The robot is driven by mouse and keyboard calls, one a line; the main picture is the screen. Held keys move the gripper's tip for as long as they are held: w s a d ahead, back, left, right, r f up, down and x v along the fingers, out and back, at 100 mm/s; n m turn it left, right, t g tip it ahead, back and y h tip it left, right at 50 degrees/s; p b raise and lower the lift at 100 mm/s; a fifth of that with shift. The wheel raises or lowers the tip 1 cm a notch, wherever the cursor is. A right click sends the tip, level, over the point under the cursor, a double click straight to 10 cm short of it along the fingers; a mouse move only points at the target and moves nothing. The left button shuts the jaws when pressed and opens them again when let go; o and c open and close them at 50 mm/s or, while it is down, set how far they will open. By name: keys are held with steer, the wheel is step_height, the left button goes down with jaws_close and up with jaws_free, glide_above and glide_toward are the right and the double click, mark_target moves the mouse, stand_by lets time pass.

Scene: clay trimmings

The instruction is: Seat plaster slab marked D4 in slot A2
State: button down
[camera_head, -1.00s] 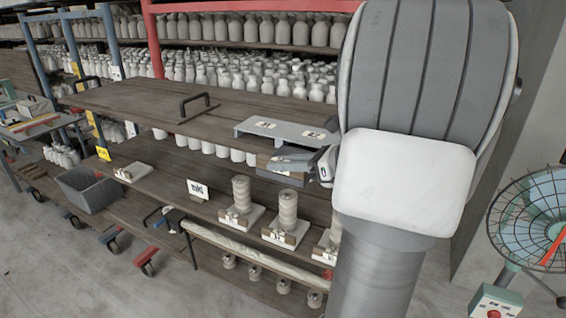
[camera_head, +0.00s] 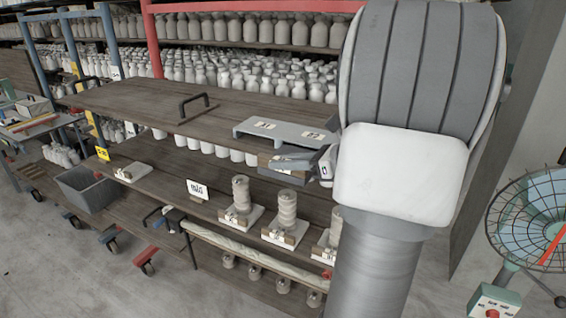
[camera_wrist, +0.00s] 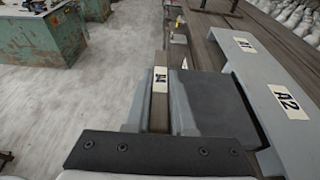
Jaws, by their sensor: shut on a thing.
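The plaster slab marked D4 (camera_wrist: 160,106) shows in the wrist view as a narrow brown edge with a white D4 label facing up. My gripper (camera_wrist: 160,118) is shut on it, with grey jaw parts on both sides. In the head view my gripper (camera_head: 299,160) is beside the front edge of a grey rack (camera_head: 245,128) on the upper shelf. The label for slot A2 (camera_wrist: 287,101) lies on the rack's top, right of the slab in the wrist view. The slab is apart from that label. The slot opening itself is hidden.
A wooden upper shelf (camera_head: 140,103) with a black handle (camera_head: 193,107) carries the rack. Stacked clay pieces on white slabs (camera_head: 287,212) stand on the shelf below. A grey bin (camera_head: 85,190) is at left, a fan (camera_head: 530,222) at right.

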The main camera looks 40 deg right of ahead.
mark_target(304, 143)
steer(key=shift+w+d+p, duration=0.55)
steer(key=shift+w+d, duration=0.1)
steer(key=shift+d, duration=0.9)
steer(key=shift+w+d+p, duration=0.55)
steer(key=shift+w+d, duration=0.15)
steer(key=shift+d, duration=0.85)
steer(key=shift+w+d+p, duration=0.55)
steer(key=shift+w+d, duration=0.1)
steer(key=shift+d, duration=0.9)
steer(key=c, duration=0.7)
jaws_free()
steer(key=b+v, duration=0.2)
steer(key=v, duration=1.5)
steer(key=shift+s, duration=0.3)
